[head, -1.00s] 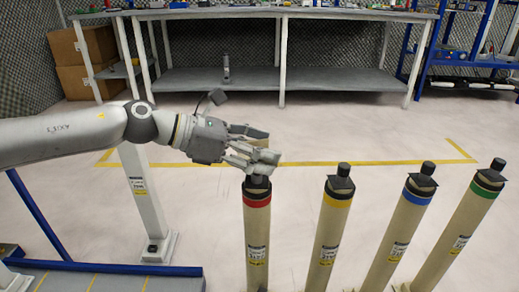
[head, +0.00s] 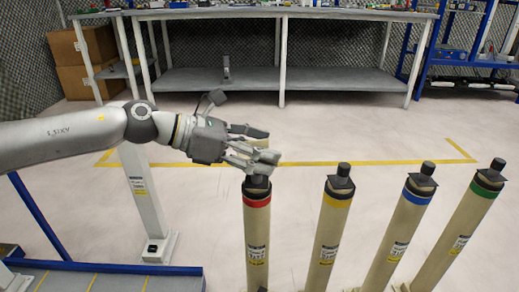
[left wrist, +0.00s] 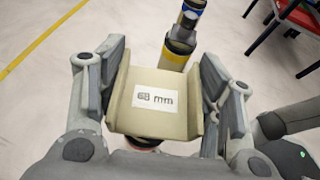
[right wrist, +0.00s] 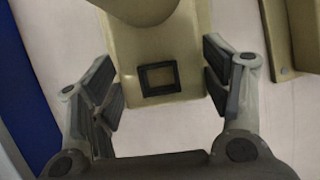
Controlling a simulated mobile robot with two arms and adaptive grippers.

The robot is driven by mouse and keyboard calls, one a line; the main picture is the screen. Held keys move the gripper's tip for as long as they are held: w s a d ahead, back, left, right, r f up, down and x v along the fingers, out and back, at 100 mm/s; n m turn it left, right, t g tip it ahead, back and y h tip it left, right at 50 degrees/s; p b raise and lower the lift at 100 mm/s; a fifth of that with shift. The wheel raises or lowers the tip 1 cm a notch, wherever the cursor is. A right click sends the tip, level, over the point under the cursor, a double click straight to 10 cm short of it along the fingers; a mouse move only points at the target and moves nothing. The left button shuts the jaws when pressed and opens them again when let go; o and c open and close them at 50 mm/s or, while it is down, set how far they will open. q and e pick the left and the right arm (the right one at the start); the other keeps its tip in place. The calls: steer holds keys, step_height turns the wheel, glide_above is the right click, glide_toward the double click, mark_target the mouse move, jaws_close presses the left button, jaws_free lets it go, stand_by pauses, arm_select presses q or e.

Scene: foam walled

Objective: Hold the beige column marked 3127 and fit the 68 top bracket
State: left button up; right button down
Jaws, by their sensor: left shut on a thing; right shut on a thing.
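My left gripper (head: 258,158) is shut on the beige top bracket (left wrist: 130,118), labelled 68 mm in the left wrist view. Only a small part of the bracket (head: 257,133) shows in the head view. The gripper is at the top of the red-banded beige column (head: 256,228); fingers and bracket hide whether the bracket touches its dark cap. The column's label is too small to read. In the right wrist view my right gripper (right wrist: 161,88) is shut on a beige column (right wrist: 172,50) with a black square frame. It does not show in the head view.
Yellow-banded (head: 329,235), blue-banded (head: 401,235) and green-banded (head: 463,235) columns stand to the right. A white post (head: 146,205) and a blue-edged platform (head: 110,268) are at the left. A grey workbench (head: 270,80) stands behind, beyond open floor with yellow tape.

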arm_select(q)
steer(key=shift+f, duration=0.75)
steer(key=shift+f, duration=0.35)
steer(key=shift+f, duration=0.4)
steer(key=o, duration=1.2)
steer(key=v, duration=1.2)
arm_select(e)
steer(key=shift+c, duration=0.4)
jaws_free()
